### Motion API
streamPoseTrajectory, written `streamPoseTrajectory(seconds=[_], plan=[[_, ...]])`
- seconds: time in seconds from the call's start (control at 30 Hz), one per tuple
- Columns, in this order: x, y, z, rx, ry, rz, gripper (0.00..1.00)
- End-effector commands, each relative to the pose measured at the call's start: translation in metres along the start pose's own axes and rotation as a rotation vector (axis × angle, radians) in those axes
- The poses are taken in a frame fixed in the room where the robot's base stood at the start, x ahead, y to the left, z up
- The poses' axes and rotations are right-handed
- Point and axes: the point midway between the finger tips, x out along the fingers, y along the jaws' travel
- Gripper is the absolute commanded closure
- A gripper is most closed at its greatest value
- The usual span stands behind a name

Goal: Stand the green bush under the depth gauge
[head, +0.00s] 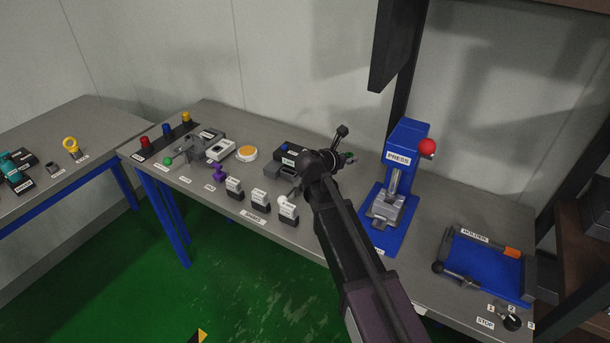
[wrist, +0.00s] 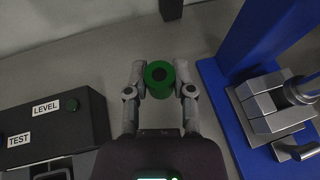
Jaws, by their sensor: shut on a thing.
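A dark upright piece (head: 341,131) stands just behind my wrist in the head view. I cannot tell whether either is the depth gauge.
The blue press (head: 405,145) stands right of my gripper; its base (wrist: 222,105) is close in the wrist view. A black box (wrist: 60,125) labelled LEVEL and TEST is on the left. Labelled blocks (head: 260,200) line the front edge. A blue holder (head: 485,270) lies far right.

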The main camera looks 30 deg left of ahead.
Motion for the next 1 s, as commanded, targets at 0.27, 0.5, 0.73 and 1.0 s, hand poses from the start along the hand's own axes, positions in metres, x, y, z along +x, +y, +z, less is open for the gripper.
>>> streamPoseTrajectory(seconds=[0.27,0.5,0.73,1.0], plan=[[0.009,-0.007,-0.004,0.004,0.0,-0.01,1.0],[0.019,-0.009,-0.022,0.005,0.0,-0.013,1.0],[0.028,-0.01,-0.042,0.006,0.0,-0.014,1.0],[0.033,-0.01,-0.054,0.006,0.0,-0.015,1.0]])
